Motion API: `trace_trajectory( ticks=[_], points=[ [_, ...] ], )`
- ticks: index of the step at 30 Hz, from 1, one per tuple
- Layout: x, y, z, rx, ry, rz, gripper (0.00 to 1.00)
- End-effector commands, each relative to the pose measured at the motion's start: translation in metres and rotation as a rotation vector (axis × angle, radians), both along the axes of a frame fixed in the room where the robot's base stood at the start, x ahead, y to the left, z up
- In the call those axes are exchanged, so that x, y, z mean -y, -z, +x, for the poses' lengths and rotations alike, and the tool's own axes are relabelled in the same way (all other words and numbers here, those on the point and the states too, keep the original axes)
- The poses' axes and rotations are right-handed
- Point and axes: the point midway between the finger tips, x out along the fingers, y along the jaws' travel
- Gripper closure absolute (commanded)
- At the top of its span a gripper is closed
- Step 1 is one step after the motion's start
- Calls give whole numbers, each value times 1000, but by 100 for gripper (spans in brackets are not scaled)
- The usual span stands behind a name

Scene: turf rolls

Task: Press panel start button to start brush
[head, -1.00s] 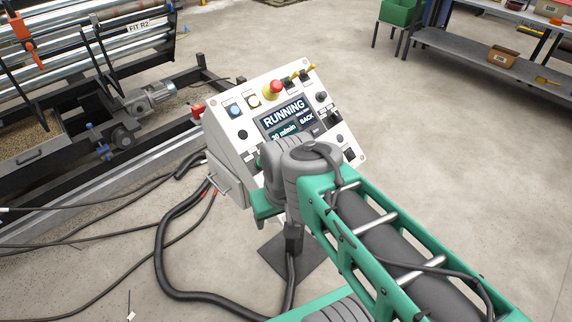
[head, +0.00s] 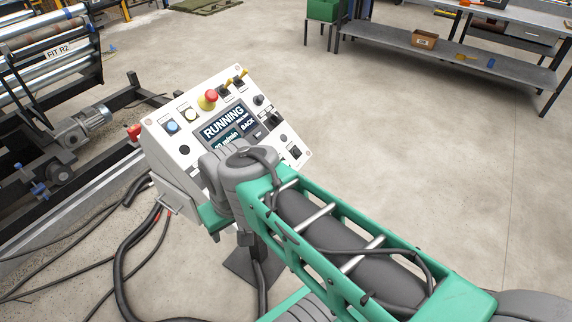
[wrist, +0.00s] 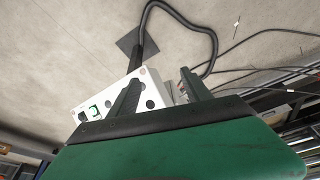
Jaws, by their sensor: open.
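The white control panel (head: 156,140) stands on a post left of centre in the head view. Its screen (head: 224,122) reads "RUNNING", with a speed line and "BACK". A blue button (head: 172,127), a pale yellowish button (head: 190,115) and a red mushroom button (head: 208,98) sit along its upper left. The small labels are unreadable, so I cannot tell which is start. My arm hides the lower panel and my gripper in the head view. In the wrist view my gripper (wrist: 160,91) is open and empty before the panel (wrist: 153,82); contact cannot be told.
A roller machine with a motor (head: 84,123) stands at the left. Black cables (head: 125,262) lie on the floor by the panel post. A grey workbench (head: 450,62) with a brown box (head: 424,39) is at the back right. The floor between is clear.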

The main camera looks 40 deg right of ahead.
Motion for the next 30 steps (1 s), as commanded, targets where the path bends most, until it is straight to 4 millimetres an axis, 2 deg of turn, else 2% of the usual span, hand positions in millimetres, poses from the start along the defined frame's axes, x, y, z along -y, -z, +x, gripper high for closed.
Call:
trace_trajectory(
  ticks=[2,20,30],
  points=[
    [0,0,0,0,0,0,51],
    [0,0,0,0,0,0,100],
    [0,0,0,0,0,0,100]
  ],
)
